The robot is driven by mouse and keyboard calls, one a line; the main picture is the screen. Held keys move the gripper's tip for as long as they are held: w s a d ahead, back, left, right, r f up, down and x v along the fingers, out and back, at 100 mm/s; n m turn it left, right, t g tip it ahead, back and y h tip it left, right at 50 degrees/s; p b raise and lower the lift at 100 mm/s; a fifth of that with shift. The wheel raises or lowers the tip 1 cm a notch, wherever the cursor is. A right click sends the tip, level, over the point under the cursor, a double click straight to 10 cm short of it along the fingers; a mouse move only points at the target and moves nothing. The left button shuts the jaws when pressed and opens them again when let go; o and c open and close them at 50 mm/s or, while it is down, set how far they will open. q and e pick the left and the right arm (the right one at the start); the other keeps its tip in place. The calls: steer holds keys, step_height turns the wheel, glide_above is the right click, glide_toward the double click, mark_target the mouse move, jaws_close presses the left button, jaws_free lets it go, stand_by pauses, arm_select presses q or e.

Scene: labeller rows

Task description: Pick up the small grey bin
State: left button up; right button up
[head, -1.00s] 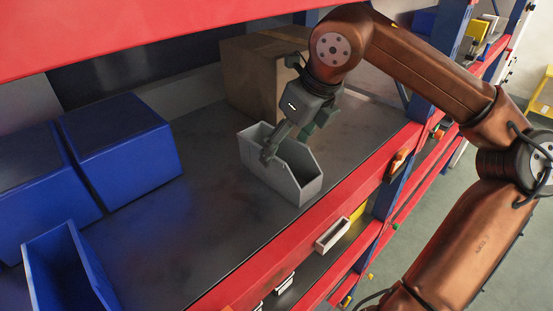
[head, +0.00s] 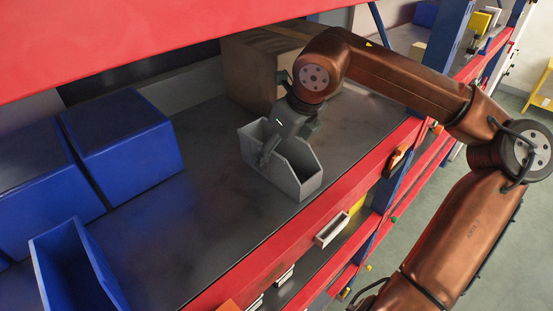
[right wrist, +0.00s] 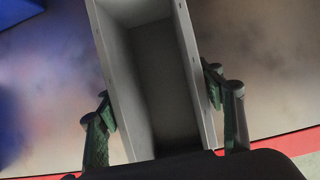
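The small grey bin (head: 292,176) stands upright on the dark shelf near its red front edge. It also fills the middle of the right wrist view (right wrist: 158,75), open and empty where I can see into it. My right gripper (head: 266,158) reaches down at the bin's far left part. In the right wrist view its fingers (right wrist: 158,103) are spread wide, one outside each long wall, very close to the walls. I cannot tell whether the pads touch them. My left gripper is not in view.
Blue bins (head: 125,145) stand at the left of the shelf (head: 205,215), with another open blue bin (head: 75,270) nearer. A cardboard box (head: 250,72) is behind the grey bin. A red beam (head: 160,35) crosses above. The shelf's middle is clear.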

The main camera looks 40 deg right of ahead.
steer(key=c, duration=1)
steer(key=shift+r, duration=0.1)
steer(key=shift+r+b, duration=0.3)
steer(key=shift+r, duration=0.2)
step_height(320, 180, up, 2)
steer(key=shift+w+r+b, duration=0.1)
steer(key=shift+r+b, duration=0.05)
steer(key=shift+b, duration=0.3)
steer(key=s+b, duration=0.2)
steer(key=s, duration=0.3)
steer(key=s+d+b, duration=0.1)
steer(key=s+b, duration=0.1)
steer(key=s, duration=0.3)
steer(key=s+b, duration=0.3)
steer(key=s, duration=0.2)
steer(key=shift+s+d, duration=0.15)
steer(key=shift+s, duration=0.15)
steer(key=shift+s+d, duration=0.15)
steer(key=shift+s, duration=0.45)
steer(key=shift+s+b, duration=0.55)
steer(key=shift+s, duration=0.1)
